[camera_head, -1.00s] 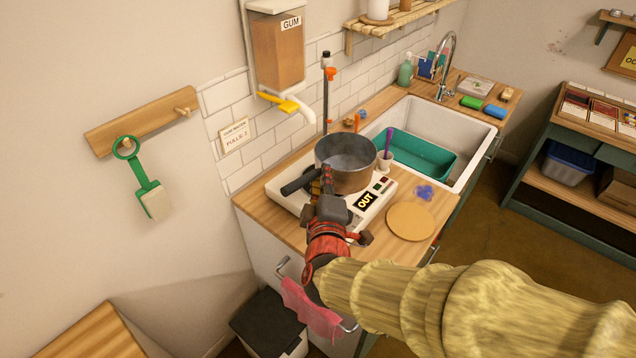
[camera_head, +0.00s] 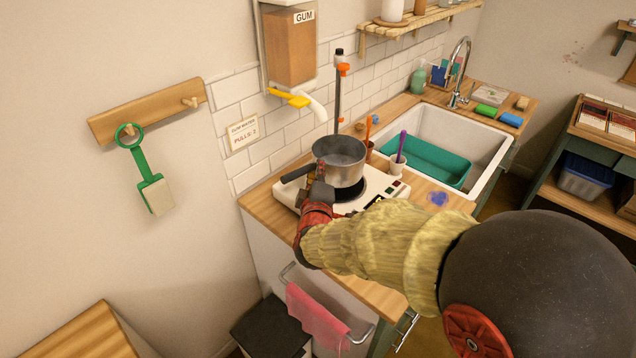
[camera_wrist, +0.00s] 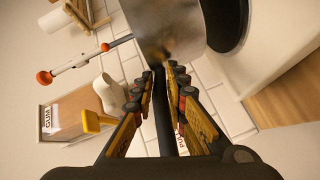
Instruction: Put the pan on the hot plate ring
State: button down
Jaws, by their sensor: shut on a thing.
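The steel pan (camera_head: 338,175) has a dark handle pointing left and looks raised, tilt unclear, over the back left part of the white hot plate (camera_head: 284,190). The black ring (camera_head: 372,188) shows below and to the right of the pan; part of it is hidden. My gripper (camera_head: 318,187) is shut on the pan's handle. In the wrist view, my gripper's fingers (camera_wrist: 163,95) lie on both sides of the dark handle (camera_wrist: 163,125). The pan's wall (camera_wrist: 160,25) is beyond them, beside the dark ring (camera_wrist: 230,22).
A small cup with a purple tool (camera_head: 396,166) stands right of the pan. The gum dispenser (camera_head: 290,50) with its yellow lever (camera_head: 288,97) hangs on the wall behind. The sink (camera_head: 480,150) is to the right.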

jog(key=f+b, duration=0.1)
jog(key=f, duration=0.2)
jog(key=shift+w+a+f, duration=0.1)
jog(key=shift+w+f, duration=0.1)
jog(key=c, duration=2.2)
grip_release()
jog(key=shift+f, duration=0.25)
jog(key=shift+c, duration=0.2)
jog(key=o, duration=0.4)
jog(key=shift+c, duration=0.2)
jog(key=shift+o, duration=0.6)
